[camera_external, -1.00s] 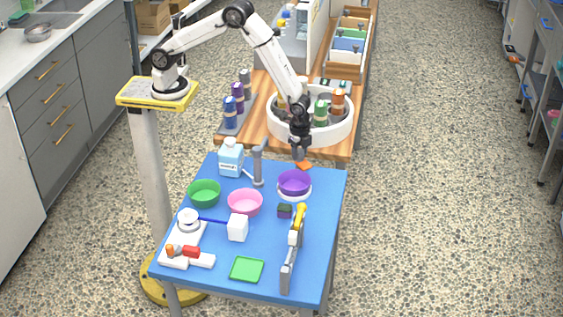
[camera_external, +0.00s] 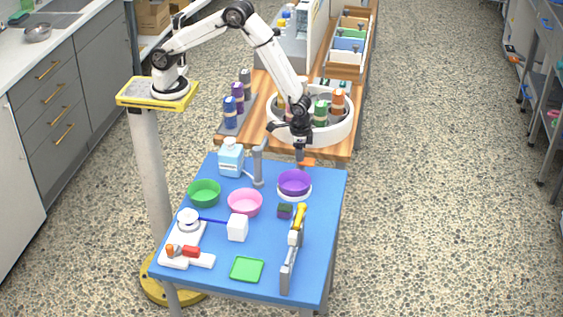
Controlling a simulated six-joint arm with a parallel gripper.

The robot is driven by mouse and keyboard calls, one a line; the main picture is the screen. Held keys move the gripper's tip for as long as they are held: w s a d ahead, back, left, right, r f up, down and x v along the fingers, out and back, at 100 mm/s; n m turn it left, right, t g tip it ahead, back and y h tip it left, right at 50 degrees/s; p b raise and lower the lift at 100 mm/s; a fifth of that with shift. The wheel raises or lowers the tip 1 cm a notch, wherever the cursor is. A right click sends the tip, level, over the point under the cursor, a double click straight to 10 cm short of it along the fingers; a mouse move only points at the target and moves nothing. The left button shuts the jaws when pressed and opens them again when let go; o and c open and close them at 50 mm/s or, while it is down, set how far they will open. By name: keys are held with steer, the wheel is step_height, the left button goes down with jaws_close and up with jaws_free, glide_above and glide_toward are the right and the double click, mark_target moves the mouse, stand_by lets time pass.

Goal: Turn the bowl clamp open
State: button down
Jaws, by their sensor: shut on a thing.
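A purple bowl (camera_external: 294,180) sits in a white ring-shaped holder (camera_external: 296,198) at the back right of the blue table. A small flat orange piece (camera_external: 308,162) shows just behind the bowl; it looks like the clamp's handle, but its link to the holder cannot be seen. My gripper (camera_external: 300,158) points down behind the bowl with its fingertips at the orange piece, shut on it. The fingers are small and dark here and partly hide the piece.
A pink bowl (camera_external: 245,203), green bowl (camera_external: 204,192), grey post (camera_external: 258,168) and blue-white carton (camera_external: 231,158) stand left. A white block (camera_external: 237,229), dark small box (camera_external: 284,211), yellow-grey upright tool (camera_external: 294,248) and green tray (camera_external: 247,270) are nearer. The front right corner is clear.

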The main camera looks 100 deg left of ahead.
stand_by(0.3)
steer(key=shift+c, duration=1.2)
jaws_free()
steer(key=shift+r, duration=0.15)
steer(key=shift+d+r, duration=0.1)
steer(key=shift+r, duration=3.65)
